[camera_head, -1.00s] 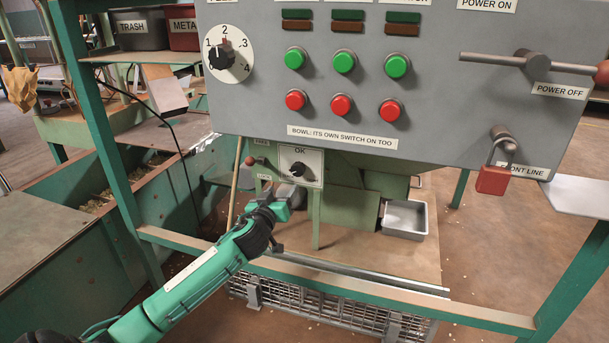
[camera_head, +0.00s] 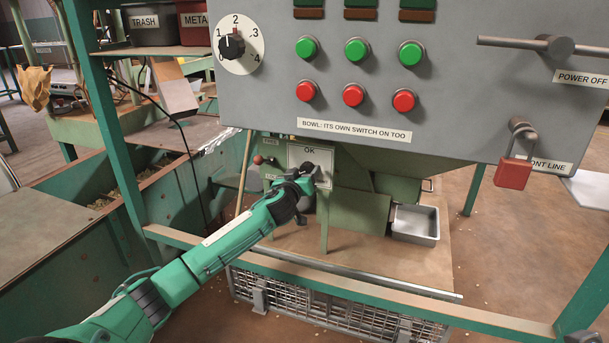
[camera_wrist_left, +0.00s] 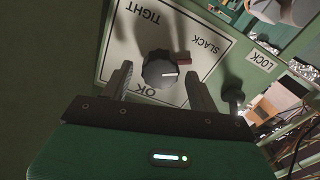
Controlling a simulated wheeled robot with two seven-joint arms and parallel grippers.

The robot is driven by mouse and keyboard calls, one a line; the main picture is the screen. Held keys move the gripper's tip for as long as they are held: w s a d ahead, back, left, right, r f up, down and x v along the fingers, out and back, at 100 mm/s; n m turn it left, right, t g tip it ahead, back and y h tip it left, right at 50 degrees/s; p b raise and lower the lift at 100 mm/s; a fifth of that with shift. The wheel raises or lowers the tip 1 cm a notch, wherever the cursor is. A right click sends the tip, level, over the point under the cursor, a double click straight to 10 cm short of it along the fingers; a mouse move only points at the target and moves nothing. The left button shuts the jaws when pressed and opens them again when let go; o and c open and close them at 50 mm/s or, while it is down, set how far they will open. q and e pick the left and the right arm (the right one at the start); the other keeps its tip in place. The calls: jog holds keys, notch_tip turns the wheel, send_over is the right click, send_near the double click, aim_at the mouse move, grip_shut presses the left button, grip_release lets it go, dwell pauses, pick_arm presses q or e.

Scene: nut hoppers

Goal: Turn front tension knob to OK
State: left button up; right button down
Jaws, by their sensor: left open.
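The front tension knob (camera_wrist_left: 160,70) is a dark grey round knob with a white pointer line, on a white plate (camera_wrist_left: 205,25) marked TIGHT, SLACK and OK. In the left wrist view it sits between the two fingers of my left gripper (camera_wrist_left: 160,82), which is open with a finger on each side and gaps to the knob. The pointer line aims to the right in that view, not at the OK word. In the head view my left gripper (camera_head: 306,176) is in front of the plate (camera_head: 308,153) and hides the knob. My right gripper is not in view.
A grey control panel (camera_head: 450,110) with green and red buttons overhangs the plate. A red padlock (camera_head: 513,173) hangs at right. A metal tray (camera_head: 415,223) stands right of the plate. A LOCK label (camera_wrist_left: 263,62) is beside the plate.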

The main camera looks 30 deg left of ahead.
pick_arm(q)
jog(key=shift+w, duration=0.3)
jog(key=c, duration=1)
jog(key=shift+o, duration=0.2)
jog(key=shift+r+p, duration=0.1)
jog(key=shift+p, duration=0.35)
